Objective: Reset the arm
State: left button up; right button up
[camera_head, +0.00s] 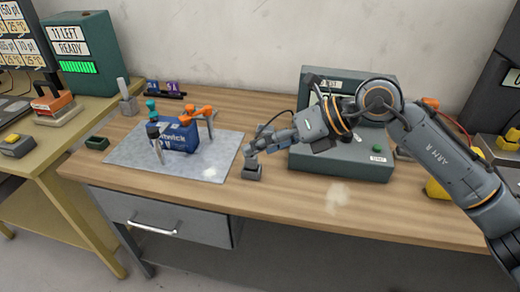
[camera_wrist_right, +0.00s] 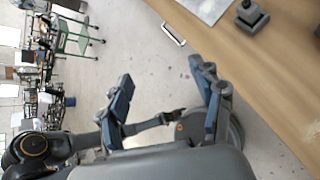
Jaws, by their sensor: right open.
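My right arm comes in from the right in the head view and reaches left over the table. Its gripper (camera_head: 258,148) is above the table by the grey mat's right edge. The right wrist view shows its two fingers (camera_wrist_right: 165,98) spread apart with nothing between them. A small grey block with a dark knob (camera_head: 252,171) stands on the table close under the gripper in the head view. It also shows at the top right of the right wrist view (camera_wrist_right: 251,16), apart from the fingers. My left gripper is in neither view.
A grey mat (camera_head: 214,168) holds a blue box (camera_head: 182,139), an orange jointed piece (camera_head: 198,113) and a dark upright tool (camera_head: 154,134). A grey-green machine (camera_head: 335,163) stands behind my forearm. A small green tray (camera_head: 97,143) is left. The table's front strip is clear.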

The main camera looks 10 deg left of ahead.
jog(key=shift+s+a+r+y, duration=0.15)
jog(key=shift+s+a+y, duration=0.2)
jog(key=shift+y, duration=0.05)
